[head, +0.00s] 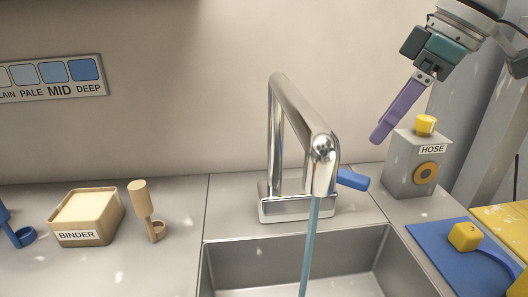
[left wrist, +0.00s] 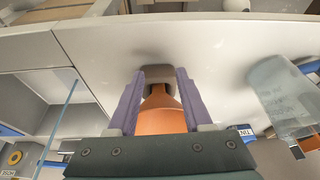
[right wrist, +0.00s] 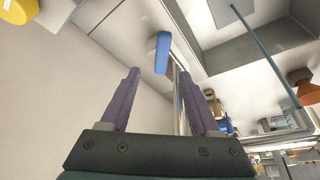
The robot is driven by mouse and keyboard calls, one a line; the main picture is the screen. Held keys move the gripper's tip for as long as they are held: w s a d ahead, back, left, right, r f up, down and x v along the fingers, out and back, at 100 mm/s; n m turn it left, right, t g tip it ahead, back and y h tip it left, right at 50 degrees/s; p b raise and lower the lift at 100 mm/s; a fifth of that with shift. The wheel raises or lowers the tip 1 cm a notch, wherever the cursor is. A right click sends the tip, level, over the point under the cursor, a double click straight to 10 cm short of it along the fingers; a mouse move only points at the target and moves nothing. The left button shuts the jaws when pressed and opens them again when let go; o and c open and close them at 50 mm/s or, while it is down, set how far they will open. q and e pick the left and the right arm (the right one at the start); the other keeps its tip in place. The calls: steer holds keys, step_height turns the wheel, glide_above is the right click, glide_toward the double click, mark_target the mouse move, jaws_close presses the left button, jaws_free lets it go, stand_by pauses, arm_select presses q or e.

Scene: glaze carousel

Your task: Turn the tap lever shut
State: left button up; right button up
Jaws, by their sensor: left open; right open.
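The chrome tap (head: 283,130) stands behind the sink, and a blue-tinted stream of water (head: 309,245) runs from its spout. Its blue lever (head: 352,180) sticks out to the right of the tap base. My right gripper (head: 381,134) is open and empty, above and a little right of the lever, apart from it. In the right wrist view the lever (right wrist: 162,52) shows beyond the open purple fingers. My left gripper (left wrist: 161,76) is outside the head view. In the left wrist view it is open, with an orange flared object (left wrist: 160,112) between or below its fingers; contact cannot be told.
The grey HOSE box (head: 405,165) with a yellow knob stands just right of my right gripper. A blue mat (head: 445,262) with a yellow block lies at the right. The sink (head: 240,265) is in front. The BINDER box (head: 85,217) stands left on the counter.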

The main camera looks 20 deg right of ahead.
mark_target(351, 174)
arm_select(q)
steer(key=shift+s+f+b, duration=0.6)
steer(key=shift+f+b, duration=0.15)
steer(key=shift+f, duration=0.15)
arm_select(e)
steer(key=x, duration=0.5)
steer(key=s+x, duration=0.1)
steer(key=x, duration=0.2)
steer(key=shift+w+f, duration=0.1)
steer(key=shift+f, duration=0.2)
arm_select(q)
steer(key=shift+f, duration=0.1)
arm_select(e)
steer(key=shift+w+a+f, duration=0.15)
steer(key=shift+w+f, duration=0.05)
steer(key=shift+f, duration=0.4)
jaws_close()
arm_select(q)
steer(key=shift+w, duration=0.1)
